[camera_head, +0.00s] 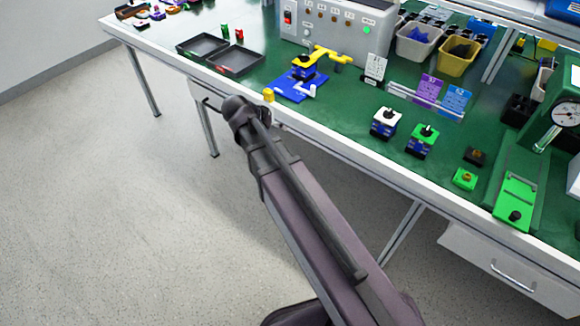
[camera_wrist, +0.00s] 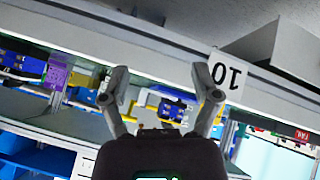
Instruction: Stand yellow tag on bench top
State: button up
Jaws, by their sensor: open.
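My gripper (camera_wrist: 160,70) is open in the wrist view, with its two fingers spread apart and nothing clasped between them. In the head view my arm reaches to the bench's front edge; the gripper itself cannot be made out there. A small upright yellow piece (camera_head: 268,95), possibly the yellow tag, is at the front edge of the green bench top (camera_head: 345,110), just beyond the arm's end. In the wrist view a yellow part (camera_wrist: 207,113) shows beside the right finger; I cannot tell whether it is the same piece or whether it touches the finger.
A blue fixture with a yellow handle (camera_head: 327,54) stands behind the yellow piece. Black trays (camera_head: 237,60) lie to its left. A grey control box (camera_head: 335,30), switch blocks (camera_head: 386,123) and bins (camera_head: 457,55) occupy the bench. Some green surface is clear along the front.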

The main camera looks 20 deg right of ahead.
jog(key=s+f+n+g+y, duration=0.1)
jog(key=s+f+n+y, duration=0.1)
jog(key=s, duration=0.5)
jog(key=s+d+f+n+g+y, duration=0.1)
jog(key=s+f+n+g+y, duration=0.1)
jog(key=s+n+y, duration=0.3)
jog(key=shift+s+d+f, duration=0.2)
jog(key=shift+s+f, duration=0.15)
jog(key=shift+s, duration=0.65)
jog(key=c, duration=0.3)
jog(key=shift+s+a, duration=0.1)
jog(key=shift+a, duration=0.15)
